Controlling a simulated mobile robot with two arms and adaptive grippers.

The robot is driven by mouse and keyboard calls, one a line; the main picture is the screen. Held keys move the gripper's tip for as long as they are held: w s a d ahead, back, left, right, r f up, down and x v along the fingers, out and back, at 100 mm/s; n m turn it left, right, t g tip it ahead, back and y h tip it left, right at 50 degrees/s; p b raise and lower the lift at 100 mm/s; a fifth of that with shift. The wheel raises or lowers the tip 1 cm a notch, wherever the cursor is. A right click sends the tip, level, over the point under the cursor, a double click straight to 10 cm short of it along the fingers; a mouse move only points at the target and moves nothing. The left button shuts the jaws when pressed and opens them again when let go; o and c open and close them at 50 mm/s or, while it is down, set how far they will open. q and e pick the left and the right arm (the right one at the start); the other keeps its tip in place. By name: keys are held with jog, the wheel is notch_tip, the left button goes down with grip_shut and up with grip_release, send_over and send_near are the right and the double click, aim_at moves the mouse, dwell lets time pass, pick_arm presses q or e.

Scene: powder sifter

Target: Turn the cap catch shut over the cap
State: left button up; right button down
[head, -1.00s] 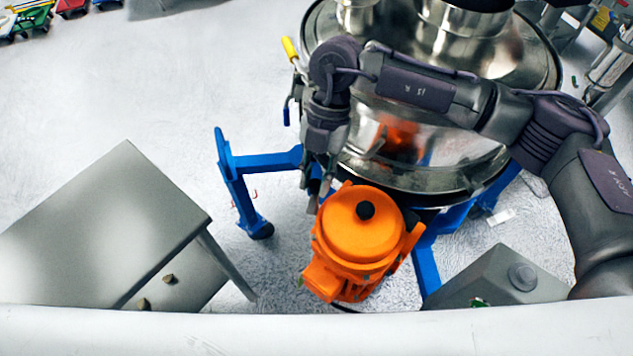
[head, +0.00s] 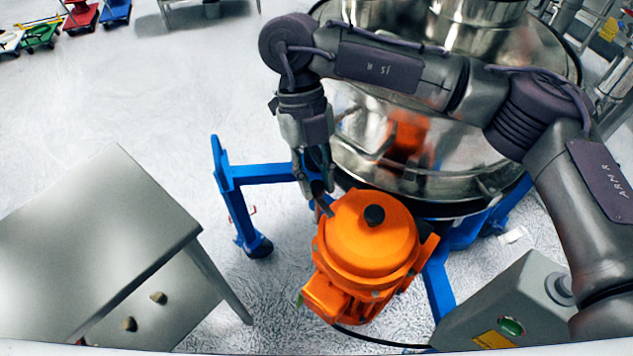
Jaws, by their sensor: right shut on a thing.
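The steel sifter (head: 350,128) stands at the upper middle. My right gripper (head: 318,192) points down at its lower left edge, just left of and above the orange motor (head: 368,240). Its fingers are shut on a small part that they mostly hide, likely the cap catch. A dark piece shows at the fingertips, close to the motor. I cannot make out the cap or how far the catch is turned. My left gripper is out of view.
The sifter's blue frame (head: 232,182) has legs on the floor. A grey table (head: 95,235) stands at the lower left and a grey box with a green button (head: 511,327) at the lower right. Open floor lies left of the sifter.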

jog(key=shift+n, duration=0.5)
jog(key=c, duration=0.9)
grip_release()
jog(key=shift+c, duration=0.2)
jog(key=v, duration=1.2)
jog(key=shift+s+a, duration=0.1)
jog(key=shift+a, duration=0.05)
